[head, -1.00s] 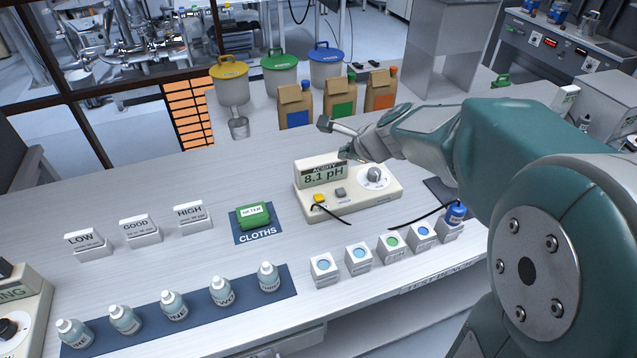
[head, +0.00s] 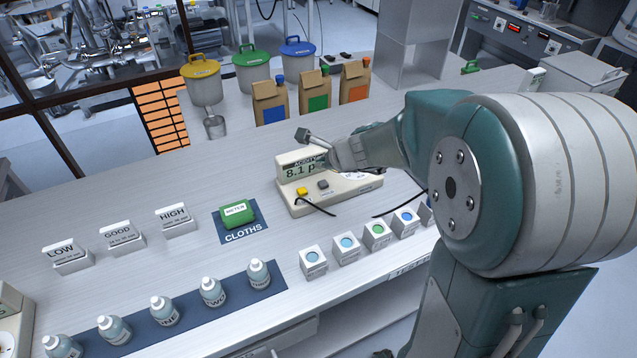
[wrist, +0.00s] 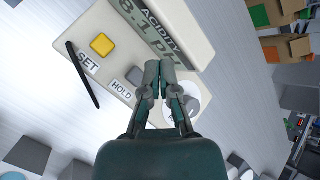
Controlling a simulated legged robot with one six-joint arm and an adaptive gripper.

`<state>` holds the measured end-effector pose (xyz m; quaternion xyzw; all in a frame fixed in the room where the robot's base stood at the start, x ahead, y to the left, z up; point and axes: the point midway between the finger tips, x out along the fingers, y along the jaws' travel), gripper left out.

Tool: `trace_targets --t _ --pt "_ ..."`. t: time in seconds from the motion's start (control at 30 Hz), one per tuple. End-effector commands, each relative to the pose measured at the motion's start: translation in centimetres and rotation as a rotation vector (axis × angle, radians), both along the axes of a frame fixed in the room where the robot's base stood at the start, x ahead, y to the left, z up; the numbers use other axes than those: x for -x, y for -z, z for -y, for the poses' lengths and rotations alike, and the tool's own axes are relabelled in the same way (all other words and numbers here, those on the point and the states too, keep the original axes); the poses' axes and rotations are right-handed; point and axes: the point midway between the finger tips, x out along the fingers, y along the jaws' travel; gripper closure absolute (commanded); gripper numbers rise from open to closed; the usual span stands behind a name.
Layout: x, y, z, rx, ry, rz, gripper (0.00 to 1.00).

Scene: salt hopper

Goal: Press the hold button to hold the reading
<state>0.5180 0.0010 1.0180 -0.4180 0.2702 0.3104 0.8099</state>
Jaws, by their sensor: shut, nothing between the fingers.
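My gripper (wrist: 160,72) is shut and empty, appearing above the meter face and overlapping the display's edge and the dial (wrist: 182,103). I see no contact with the hold button. My gripper (head: 324,162) also shows in the head view.
Bench space between meter and cloths is clear.

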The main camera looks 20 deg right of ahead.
Motion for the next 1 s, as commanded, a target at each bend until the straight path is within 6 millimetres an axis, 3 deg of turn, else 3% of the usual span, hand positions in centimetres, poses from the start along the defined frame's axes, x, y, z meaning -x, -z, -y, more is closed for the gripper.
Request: trace_targets --t 0.1,0.33,1.0 --pt "0.1 1.7 0.2 -0.002 0.004 -0.005 1.0" --pt "0.1 3.4 -0.3 0.004 0.001 -0.004 1.0" --pt "0.0 3.7 -0.2 0.004 0.001 -0.001 1.0"
